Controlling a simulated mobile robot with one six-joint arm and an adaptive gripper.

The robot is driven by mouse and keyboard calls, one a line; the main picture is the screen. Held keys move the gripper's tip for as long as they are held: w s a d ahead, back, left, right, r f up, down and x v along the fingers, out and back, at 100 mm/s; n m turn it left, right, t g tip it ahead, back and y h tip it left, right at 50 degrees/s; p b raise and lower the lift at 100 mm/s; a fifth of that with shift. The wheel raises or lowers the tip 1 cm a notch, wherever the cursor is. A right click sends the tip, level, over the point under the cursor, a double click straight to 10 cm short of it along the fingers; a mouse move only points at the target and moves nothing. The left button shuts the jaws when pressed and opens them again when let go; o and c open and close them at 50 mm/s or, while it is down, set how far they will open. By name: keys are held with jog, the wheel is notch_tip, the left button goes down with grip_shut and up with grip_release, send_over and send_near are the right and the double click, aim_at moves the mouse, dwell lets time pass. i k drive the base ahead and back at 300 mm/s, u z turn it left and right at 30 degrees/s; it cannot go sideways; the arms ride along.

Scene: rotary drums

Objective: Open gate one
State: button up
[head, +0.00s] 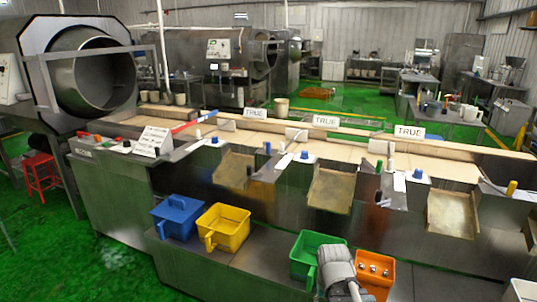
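A long metal sorting line with a tan belt (290,140) crosses the view. Three white signs reading TRUE stand along its back edge: left (255,113), middle (326,121) and right (409,132). Three sloping metal chutes face me: left (233,168), middle (330,190) and right (452,213). Small coloured knobs and posts sit beside them. No label tells me which gate is one, and I cannot tell whether any gate is open. A grey part of my arm shows at the bottom centre, over the front ledge. My gripper's fingers cannot be made out.
On the lower front ledge stand blue (178,216), yellow (223,227), green (313,252) and orange (375,271) containers. A large rotary drum (93,70) stands at the left, near a red stool (40,175). Green floor is clear at the lower left.

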aim_at(238, 149)
jog(key=z, duration=0.3)
jog(key=i, duration=1.3)
jog(key=u, duration=0.15)
